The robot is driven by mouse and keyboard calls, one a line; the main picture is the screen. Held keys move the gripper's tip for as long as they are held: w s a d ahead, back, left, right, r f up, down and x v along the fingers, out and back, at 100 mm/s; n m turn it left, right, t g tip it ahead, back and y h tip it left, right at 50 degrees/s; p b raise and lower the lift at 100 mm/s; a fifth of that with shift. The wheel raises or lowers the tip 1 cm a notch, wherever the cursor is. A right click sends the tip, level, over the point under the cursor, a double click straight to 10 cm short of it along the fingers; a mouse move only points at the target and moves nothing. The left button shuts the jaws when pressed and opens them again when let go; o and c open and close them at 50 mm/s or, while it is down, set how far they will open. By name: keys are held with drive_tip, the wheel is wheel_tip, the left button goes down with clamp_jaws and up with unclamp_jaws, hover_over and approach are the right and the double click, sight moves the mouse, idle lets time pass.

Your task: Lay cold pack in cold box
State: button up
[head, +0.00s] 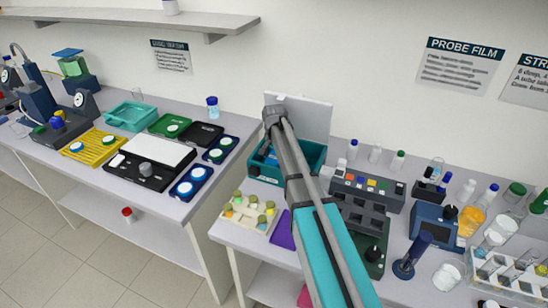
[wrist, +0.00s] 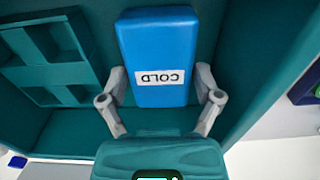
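The cold pack (wrist: 160,50) is a blue block with a white COLD label, which reads upside down in the wrist view. My gripper (wrist: 160,82) has one finger against each side of it and appears shut on it. The cold box (head: 264,171) is an open teal box on the right-hand bench, with its pale lid (head: 312,118) raised at the back. In the wrist view its teal walls (wrist: 262,60) surround the pack, so the pack is within the box opening. I cannot tell whether it touches the floor. In the head view my arm hides the gripper and part of the box.
A teal divided insert (wrist: 50,62) lies left of the pack in the wrist view. A cream tray of capped vials (head: 247,217) stands in front of the box. A dark grey rack (head: 362,205) stands to its right. Bottles and beakers crowd the bench's right side.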

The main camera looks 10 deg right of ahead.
drive_tip(key=shift+o, duration=0.6)
drive_tip(key=shift+r, duration=0.25)
